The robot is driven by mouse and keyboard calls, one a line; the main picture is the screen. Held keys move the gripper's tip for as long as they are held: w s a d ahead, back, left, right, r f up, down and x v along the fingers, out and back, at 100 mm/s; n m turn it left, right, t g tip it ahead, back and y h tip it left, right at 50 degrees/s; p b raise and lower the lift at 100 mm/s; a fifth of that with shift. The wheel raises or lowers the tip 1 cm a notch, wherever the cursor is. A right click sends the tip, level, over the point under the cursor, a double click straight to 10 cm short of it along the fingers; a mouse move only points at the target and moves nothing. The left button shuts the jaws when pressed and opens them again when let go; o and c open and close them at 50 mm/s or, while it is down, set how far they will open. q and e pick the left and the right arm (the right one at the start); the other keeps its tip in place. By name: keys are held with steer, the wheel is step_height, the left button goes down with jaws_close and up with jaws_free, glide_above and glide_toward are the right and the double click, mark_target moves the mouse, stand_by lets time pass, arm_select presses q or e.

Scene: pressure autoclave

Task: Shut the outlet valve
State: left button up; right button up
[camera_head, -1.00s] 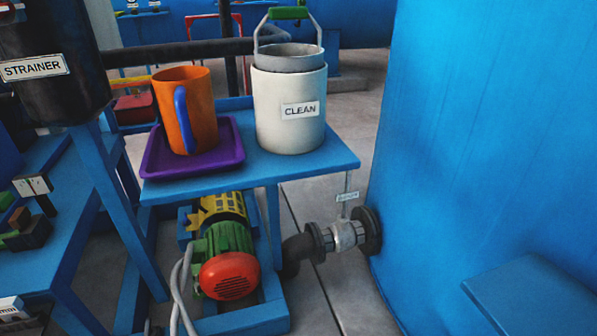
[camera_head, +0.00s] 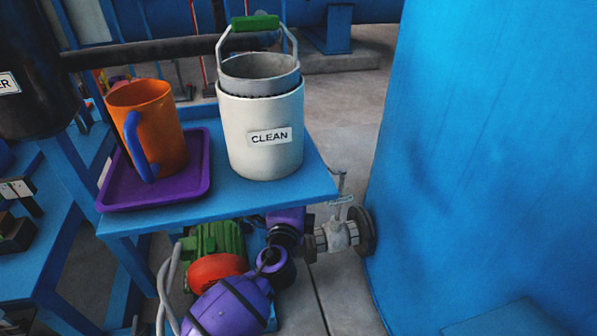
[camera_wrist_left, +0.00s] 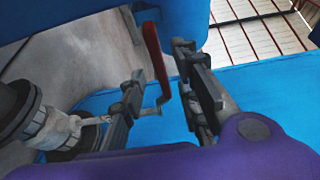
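The outlet valve (camera_head: 338,235) is a grey flanged body low beside the blue tank, with a thin grey handle (camera_head: 340,193) rising above it. In the left wrist view the valve body (camera_wrist_left: 50,125) is at the lower left. Its bent grey lever with a red grip (camera_wrist_left: 155,55) reaches up between my fingers. My left gripper (camera_wrist_left: 168,100) is open, its fingers on either side of the lever with gaps showing; contact cannot be told. In the head view my purple left arm passes below the blue table, and its fingertips are hidden. My right gripper is not in view.
The blue table (camera_head: 225,198) overhangs my left arm. It bears a purple tray (camera_head: 197,178) with an orange mug (camera_head: 160,125) and a white bin (camera_head: 260,155) labelled CLEAN. The blue tank (camera_head: 480,150) fills the right side. A green and red pump (camera_head: 215,268) stands below.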

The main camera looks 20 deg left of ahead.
arm_select(q)
steer(key=x, duration=0.5)
steer(key=shift+w+b, duration=0.1)
steer(key=shift+b, duration=0.25)
jaws_close()
